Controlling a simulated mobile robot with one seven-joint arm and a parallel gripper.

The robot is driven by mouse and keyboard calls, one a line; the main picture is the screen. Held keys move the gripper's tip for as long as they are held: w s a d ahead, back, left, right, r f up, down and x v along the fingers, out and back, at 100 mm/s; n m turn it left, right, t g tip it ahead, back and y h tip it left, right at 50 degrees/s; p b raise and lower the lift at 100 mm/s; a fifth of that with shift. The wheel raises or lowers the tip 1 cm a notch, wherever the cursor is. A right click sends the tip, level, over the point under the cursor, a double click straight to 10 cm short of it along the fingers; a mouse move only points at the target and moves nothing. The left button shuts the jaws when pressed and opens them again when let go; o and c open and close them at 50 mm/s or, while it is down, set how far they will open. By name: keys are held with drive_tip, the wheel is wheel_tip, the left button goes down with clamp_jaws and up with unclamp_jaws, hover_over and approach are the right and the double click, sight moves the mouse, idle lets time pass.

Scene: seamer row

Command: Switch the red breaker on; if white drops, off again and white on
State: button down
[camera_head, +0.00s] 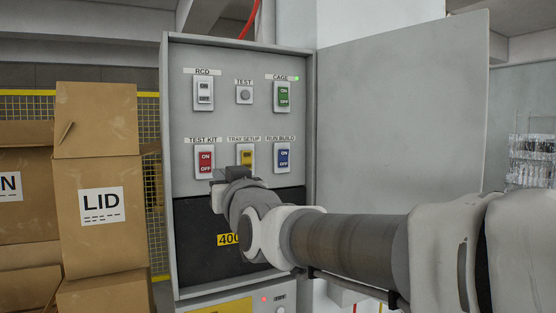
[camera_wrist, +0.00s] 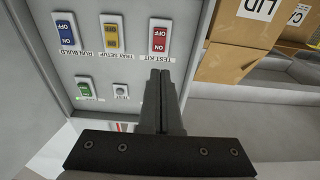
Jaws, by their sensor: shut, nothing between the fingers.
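The red breaker (camera_head: 205,162), labelled TEST KIT, is at the lower left of the open panel, with ON above OFF. It also shows in the wrist view (camera_wrist: 159,39), inverted. I cannot tell its lever position for sure. The white breaker (camera_head: 205,92), labelled RCD, is directly above it; its position is too small to read, and my gripper mostly hides it in the wrist view. My gripper (camera_head: 222,174) is shut and empty. Its fingertips (camera_wrist: 159,73) appear near the red breaker, just right of and below it in the head view. I cannot see contact.
Yellow (camera_head: 245,156), blue (camera_head: 283,158) and green (camera_head: 283,96) breakers and a round TEST button (camera_head: 244,95) share the panel. A green lamp (camera_head: 296,78) glows by CAGE. The open cabinet door (camera_head: 405,110) stands right; cardboard boxes (camera_head: 97,180) stand left.

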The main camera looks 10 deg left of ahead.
sight(204, 157)
drive_tip(key=p+x, duration=0.4)
drive_tip(key=x, duration=0.9)
drive_tip(key=shift+w+a, duration=0.15)
drive_tip(key=shift+w+r+p, duration=0.15)
drive_tip(key=shift+r+p, duration=0.2)
drive_tip(key=shift+p, duration=0.4)
drive_tip(key=shift+a+f, duration=0.1)
drive_tip(key=shift+f, duration=0.2)
drive_tip(key=shift+b, duration=0.4)
